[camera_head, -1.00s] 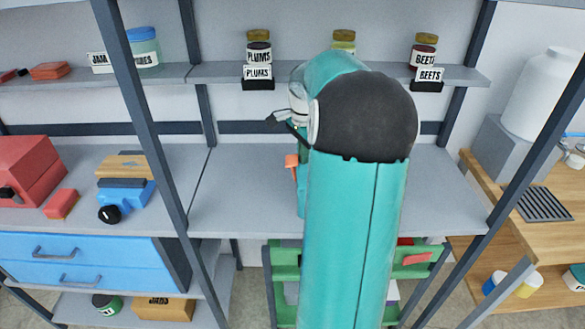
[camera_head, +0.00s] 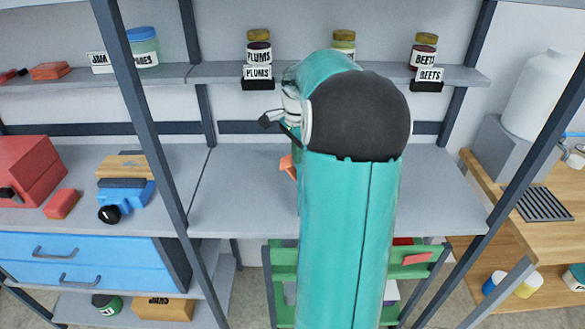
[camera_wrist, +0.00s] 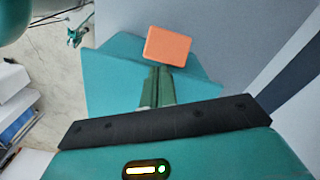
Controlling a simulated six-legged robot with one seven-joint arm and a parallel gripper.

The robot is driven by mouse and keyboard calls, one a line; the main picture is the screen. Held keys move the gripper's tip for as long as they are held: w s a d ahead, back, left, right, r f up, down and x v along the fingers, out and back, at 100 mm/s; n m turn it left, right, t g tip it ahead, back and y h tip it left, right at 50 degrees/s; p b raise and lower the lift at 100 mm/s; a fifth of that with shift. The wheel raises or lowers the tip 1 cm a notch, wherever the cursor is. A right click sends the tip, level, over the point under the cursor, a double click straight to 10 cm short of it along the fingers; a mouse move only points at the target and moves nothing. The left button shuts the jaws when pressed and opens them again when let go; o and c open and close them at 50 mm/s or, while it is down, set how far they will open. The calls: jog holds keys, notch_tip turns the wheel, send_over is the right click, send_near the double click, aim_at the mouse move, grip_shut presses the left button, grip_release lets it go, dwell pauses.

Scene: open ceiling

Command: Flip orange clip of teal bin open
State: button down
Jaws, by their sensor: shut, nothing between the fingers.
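The orange clip (camera_wrist: 167,46) is a small block on the teal bin (camera_wrist: 110,78) in the wrist view. My gripper (camera_wrist: 158,72) has its narrow fingers together with nothing between them. Its fingertips are at the clip's lower edge; whether they touch it is hard to tell. In the head view, the orange clip (camera_head: 288,166) shows at the left edge of my arm and leans out to the left. My arm hides nearly all of the bin and my gripper there.
The grey worktop (camera_head: 235,190) is clear left of my arm. An upper shelf with labelled jars (camera_head: 258,50) runs behind. Dark upright posts (camera_head: 150,120) stand on both sides. A green crate (camera_head: 285,262) sits below the worktop.

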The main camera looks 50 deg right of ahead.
jog(key=shift+w+a+f, duration=0.25)
jog(key=shift+w+a, duration=0.3)
dwell(0.4)
notch_tip(320, 180, up, 7)
jog(key=shift+s+d, duration=0.45)
dwell(0.8)
dwell(0.4)
